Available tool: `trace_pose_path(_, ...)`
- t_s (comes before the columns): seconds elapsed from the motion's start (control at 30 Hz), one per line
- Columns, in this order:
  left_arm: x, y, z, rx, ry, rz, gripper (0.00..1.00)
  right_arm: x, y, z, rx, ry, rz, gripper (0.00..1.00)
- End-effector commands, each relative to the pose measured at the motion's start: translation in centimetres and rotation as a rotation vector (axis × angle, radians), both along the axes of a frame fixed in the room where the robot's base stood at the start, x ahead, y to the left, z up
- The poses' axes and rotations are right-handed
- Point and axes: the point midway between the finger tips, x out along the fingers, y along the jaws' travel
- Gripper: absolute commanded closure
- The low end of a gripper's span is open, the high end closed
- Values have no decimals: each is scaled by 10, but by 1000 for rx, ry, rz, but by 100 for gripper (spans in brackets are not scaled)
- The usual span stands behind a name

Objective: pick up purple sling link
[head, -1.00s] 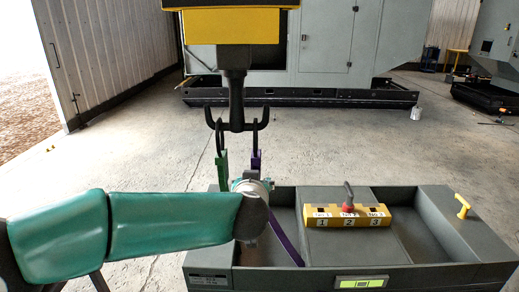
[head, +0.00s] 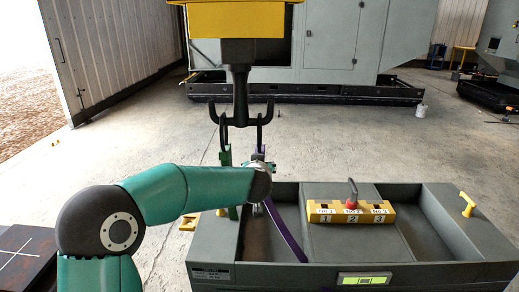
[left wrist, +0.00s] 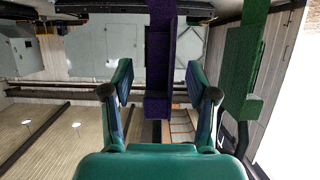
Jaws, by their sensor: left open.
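The purple sling link (head: 260,154) hangs from the right prong of the black double hook (head: 240,104), and a purple strap (head: 284,232) runs from below it into the grey tray. In the left wrist view the purple sling link (left wrist: 159,60) stands between the two spread fingers of my left gripper (left wrist: 160,82), with gaps on both sides. In the head view my left gripper (head: 264,168) is at the link's lower part, mostly hidden behind my own wrist. My right gripper is not in view.
A green sling link (head: 226,158) hangs close on the left; it also shows right of the fingers in the wrist view (left wrist: 240,75). Below is the grey tray (head: 330,193) with a yellow numbered block (head: 335,212) and red knob (head: 351,203). Concrete floor lies open behind.

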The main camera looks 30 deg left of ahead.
Motion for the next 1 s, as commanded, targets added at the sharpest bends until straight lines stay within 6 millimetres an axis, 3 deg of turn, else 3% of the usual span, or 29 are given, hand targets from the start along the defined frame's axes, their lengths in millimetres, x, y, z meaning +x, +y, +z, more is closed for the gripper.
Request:
trace_pose_path(0.2, 24, 14, -11, -1, 1, 2, 42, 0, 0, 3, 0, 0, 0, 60)
trace_pose_path(0.5, 27, 16, -13, 1, 0, 2, 42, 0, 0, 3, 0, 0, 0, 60)
trace_pose_path(0.83, 27, 16, -13, 1, 0, 2, 97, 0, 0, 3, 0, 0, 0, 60)
trace_pose_path(1.0, 27, 16, -11, 1, -2, 2, 100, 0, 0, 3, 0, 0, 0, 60)
